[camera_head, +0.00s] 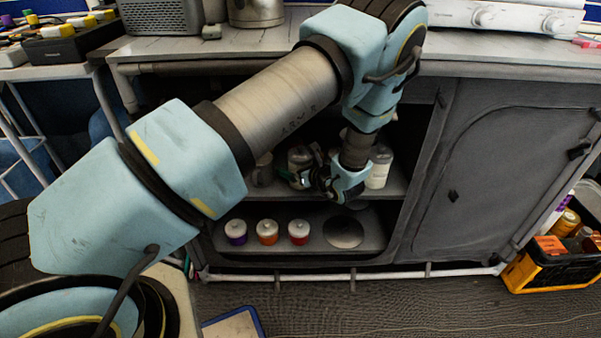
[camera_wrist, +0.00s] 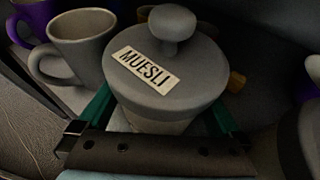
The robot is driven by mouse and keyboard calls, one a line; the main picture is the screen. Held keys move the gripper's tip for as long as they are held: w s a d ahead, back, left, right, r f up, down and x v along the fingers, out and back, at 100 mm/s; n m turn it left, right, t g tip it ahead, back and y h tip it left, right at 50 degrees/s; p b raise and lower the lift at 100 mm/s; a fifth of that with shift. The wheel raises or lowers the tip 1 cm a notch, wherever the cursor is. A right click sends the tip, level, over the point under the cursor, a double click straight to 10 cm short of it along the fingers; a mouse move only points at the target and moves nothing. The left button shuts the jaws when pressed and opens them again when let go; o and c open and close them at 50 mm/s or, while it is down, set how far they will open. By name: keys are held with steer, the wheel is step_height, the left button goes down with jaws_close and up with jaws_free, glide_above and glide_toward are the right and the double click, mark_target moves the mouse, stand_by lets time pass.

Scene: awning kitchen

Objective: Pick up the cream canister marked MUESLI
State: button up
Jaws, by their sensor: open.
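The cream canister marked MUESLI (camera_wrist: 168,75) fills the middle of the wrist view, upright, with a round knobbed lid and a white label. In the head view the canister (camera_head: 299,158) stands on the upper shelf of the open cabinet, partly hidden by my gripper. My gripper (camera_wrist: 161,112) is open, with one green finger on each side of the canister. Whether the fingers touch it cannot be told. In the head view my gripper (camera_head: 308,180) reaches into the cabinet from the right of the canister.
A grey mug (camera_wrist: 78,48) stands close beside the canister. Another pale canister (camera_head: 380,166) is at the right of the upper shelf. Several small lidded jars (camera_head: 267,232) and a dark round disc (camera_head: 343,232) are on the lower shelf. The countertop (camera_head: 240,47) overhangs the opening.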

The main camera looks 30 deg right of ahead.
steer(key=shift+w, duration=0.1)
steer(key=c, duration=1.3)
